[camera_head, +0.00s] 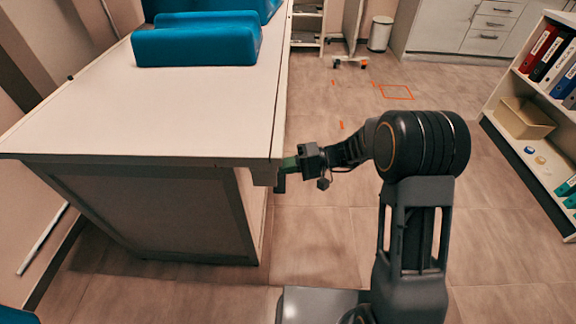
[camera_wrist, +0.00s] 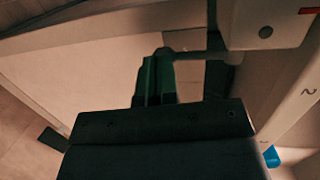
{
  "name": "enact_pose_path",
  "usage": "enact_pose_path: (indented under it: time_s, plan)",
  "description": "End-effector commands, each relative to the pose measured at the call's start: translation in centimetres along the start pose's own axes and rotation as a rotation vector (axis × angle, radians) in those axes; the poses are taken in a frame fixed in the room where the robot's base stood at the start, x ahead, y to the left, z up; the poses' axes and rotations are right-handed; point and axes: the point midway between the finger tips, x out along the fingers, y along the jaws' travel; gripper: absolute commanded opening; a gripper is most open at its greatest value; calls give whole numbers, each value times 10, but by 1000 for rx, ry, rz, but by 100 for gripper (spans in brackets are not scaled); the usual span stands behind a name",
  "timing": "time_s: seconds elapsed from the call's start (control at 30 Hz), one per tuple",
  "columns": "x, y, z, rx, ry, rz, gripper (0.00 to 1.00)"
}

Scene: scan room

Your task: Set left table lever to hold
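The left table (camera_head: 150,120) is a long white-topped table with a grey side panel. In the wrist view, a pale grey lever (camera_wrist: 195,55) runs sideways from a white housing (camera_wrist: 265,25) with a dark round spot, ending in a darker rounded tip at left. My gripper (camera_wrist: 188,80) is at the lever, with a green-and-dark finger near its tip and a dark finger nearer the housing. A gap shows between the fingers; I cannot tell whether they touch the lever. In the head view, my gripper (camera_head: 283,172) is beside the table's near right corner, and the lever is not distinguishable.
Blue cushions (camera_head: 198,45) lie on the far part of the tabletop. A shelf (camera_head: 520,150) with binders and a beige bin stands at right. A white bin (camera_head: 380,33) and drawers (camera_head: 490,25) are at the back. The tiled floor between table and shelf is mostly clear.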

Motion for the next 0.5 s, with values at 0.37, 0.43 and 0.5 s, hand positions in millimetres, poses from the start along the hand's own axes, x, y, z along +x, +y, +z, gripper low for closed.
enact_pose_path:
  time_s: [0.37,0.43,0.5]
  plan:
    - [-18,3,0,-1,5,1,0]
    - [-30,4,1,-2,3,0,0]
    - [-44,4,3,-2,1,-1,0]
